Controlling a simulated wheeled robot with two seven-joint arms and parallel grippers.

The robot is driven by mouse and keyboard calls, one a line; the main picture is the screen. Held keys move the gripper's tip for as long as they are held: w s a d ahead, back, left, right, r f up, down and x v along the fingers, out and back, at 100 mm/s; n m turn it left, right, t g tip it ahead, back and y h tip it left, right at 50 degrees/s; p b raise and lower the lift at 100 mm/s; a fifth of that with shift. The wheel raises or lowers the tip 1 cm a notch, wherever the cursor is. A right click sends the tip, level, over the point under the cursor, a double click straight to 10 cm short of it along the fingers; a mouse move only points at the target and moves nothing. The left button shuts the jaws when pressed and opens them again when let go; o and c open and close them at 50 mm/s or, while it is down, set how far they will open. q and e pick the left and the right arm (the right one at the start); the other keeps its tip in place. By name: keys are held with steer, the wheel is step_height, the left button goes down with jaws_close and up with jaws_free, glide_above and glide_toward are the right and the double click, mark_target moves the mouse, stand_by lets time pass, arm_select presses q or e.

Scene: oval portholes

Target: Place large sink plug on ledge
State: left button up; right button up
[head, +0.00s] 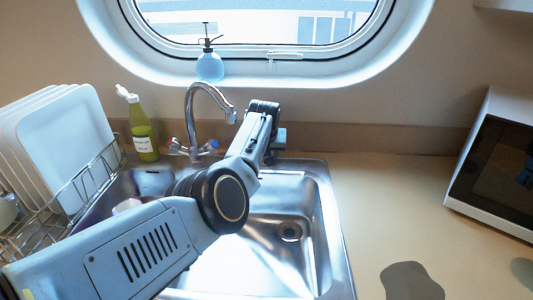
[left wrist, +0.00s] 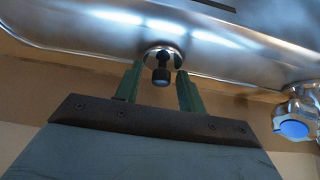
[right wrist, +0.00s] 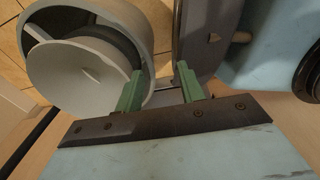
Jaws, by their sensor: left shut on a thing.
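The sink plug (left wrist: 162,68), a shiny disc with a dark knob, shows between the fingers of my left gripper (left wrist: 158,88) in the left wrist view. The gripper is shut on it. In the head view my left gripper (head: 276,140) is at the back right of the sink, near the wall; the plug cannot be made out there. A brown ledge (head: 410,138) runs along the wall behind the counter. My right gripper (right wrist: 158,88) is open with nothing held, outside the head view.
The steel sink (head: 330,230) has a drain (head: 289,232). The tap (head: 193,115) stands left of my left gripper. A green bottle (head: 143,130) and a dish rack (head: 60,200) with plates are at left. A blue spray bottle (head: 209,67) stands on the windowsill. A microwave (head: 500,165) is at right.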

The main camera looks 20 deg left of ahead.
arm_select(q)
steer(key=o, duration=0.6)
steer(key=shift+f, duration=0.15)
steer(key=o, duration=0.4)
steer(key=shift+o, duration=0.2)
arm_select(e)
steer(key=shift+w+a, duration=0.2)
steer(key=shift+a, duration=0.2)
arm_select(q)
steer(key=shift+s+r+p, duration=0.2)
steer(key=shift+r+p, duration=0.15)
steer(key=shift+r, duration=0.4)
steer(key=p+v, duration=0.2)
steer(key=v, duration=0.8)
steer(key=shift+s+r+p, duration=0.25)
steer(key=shift+r+p, duration=0.05)
arm_select(e)
steer(key=shift+y, duration=0.4)
steer(key=shift+s+a+r, duration=0.1)
steer(key=shift+a+r, duration=0.7)
steer(key=shift+a, duration=0.2)
steer(key=shift+a+r, duration=0.8)
steer(key=shift+a, duration=0.15)
arm_select(q)
steer(key=shift+d, duration=0.15)
